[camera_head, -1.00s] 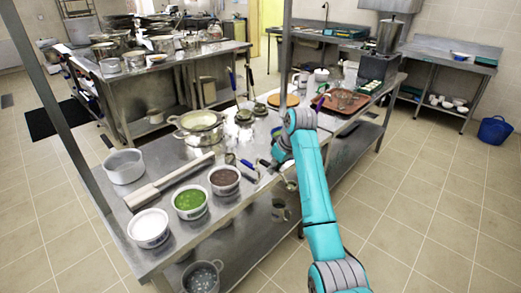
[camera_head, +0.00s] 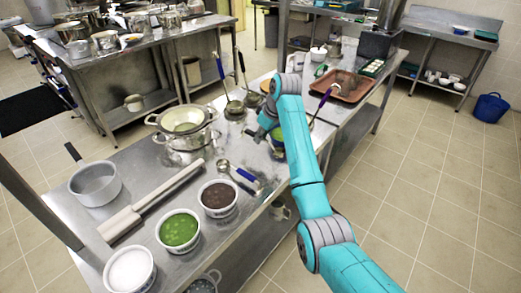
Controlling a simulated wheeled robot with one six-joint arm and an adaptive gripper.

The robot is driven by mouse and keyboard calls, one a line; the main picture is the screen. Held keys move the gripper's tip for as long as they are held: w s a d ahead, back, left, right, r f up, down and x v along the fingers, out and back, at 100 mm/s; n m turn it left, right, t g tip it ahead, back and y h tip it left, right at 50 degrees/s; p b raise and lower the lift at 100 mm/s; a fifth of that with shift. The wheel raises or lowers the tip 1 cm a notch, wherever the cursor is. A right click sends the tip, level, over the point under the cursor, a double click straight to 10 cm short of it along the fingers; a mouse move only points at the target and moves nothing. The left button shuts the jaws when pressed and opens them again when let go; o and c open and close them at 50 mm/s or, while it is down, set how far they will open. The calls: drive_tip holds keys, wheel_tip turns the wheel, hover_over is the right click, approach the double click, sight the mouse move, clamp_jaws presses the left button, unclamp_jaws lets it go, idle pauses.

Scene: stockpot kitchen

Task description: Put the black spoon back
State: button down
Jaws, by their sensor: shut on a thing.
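My arm reaches over the steel worktable (camera_head: 135,160). My gripper (camera_head: 263,131), small and partly hidden by its own wrist, is over the table's right part, right of the double-handled pot. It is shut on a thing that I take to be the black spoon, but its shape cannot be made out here. A black-handled ladle (camera_head: 241,62) and a blue-handled ladle (camera_head: 220,68) stand upright in small dark holders behind the gripper. A purple-handled utensil (camera_head: 325,97) leans to the right of my arm, its lower end partly hidden.
Bowls of brown (camera_head: 218,195), green (camera_head: 179,230) and white food (camera_head: 130,270) line the front edge. A rolling pin (camera_head: 150,200), a saucepan (camera_head: 95,184), the pot (camera_head: 185,125) and small spoons (camera_head: 240,172) lie around. A brown tray (camera_head: 343,86) is at the back right.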

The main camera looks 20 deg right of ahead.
drive_tip(key=shift+f, duration=3.1)
drive_tip(key=c, duration=1.1)
unclamp_jaws()
drive_tip(key=shift+o, duration=0.2)
drive_tip(key=v, duration=1.2)
